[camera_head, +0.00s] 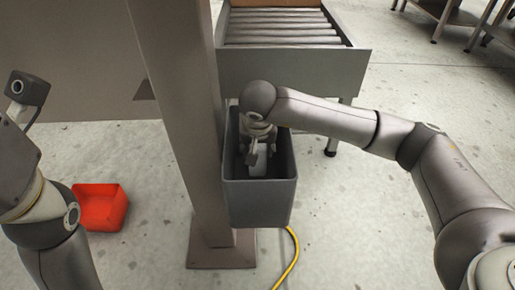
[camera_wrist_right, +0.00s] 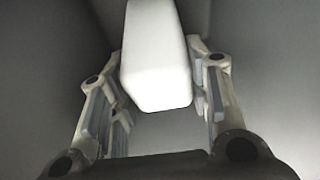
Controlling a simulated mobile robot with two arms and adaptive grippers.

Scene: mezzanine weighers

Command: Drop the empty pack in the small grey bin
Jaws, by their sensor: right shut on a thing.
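My right gripper (camera_head: 256,155) reaches down from above into the bin's opening. In the right wrist view the right gripper (camera_wrist_right: 158,100) is shut on a white, box-shaped pack (camera_wrist_right: 155,55), with a finger on each side. The grey bin walls (camera_wrist_right: 270,80) surround them. The pack's far end and its contents cannot be made out. My left arm shows at the left edge of the head view, but its gripper does not.
The grey post (camera_head: 180,110) rises just left of the bin. A roller conveyor (camera_head: 285,30) stands behind it. A red open bin (camera_head: 100,207) lies on the floor at left. A yellow cable (camera_head: 292,260) runs by the bin's foot.

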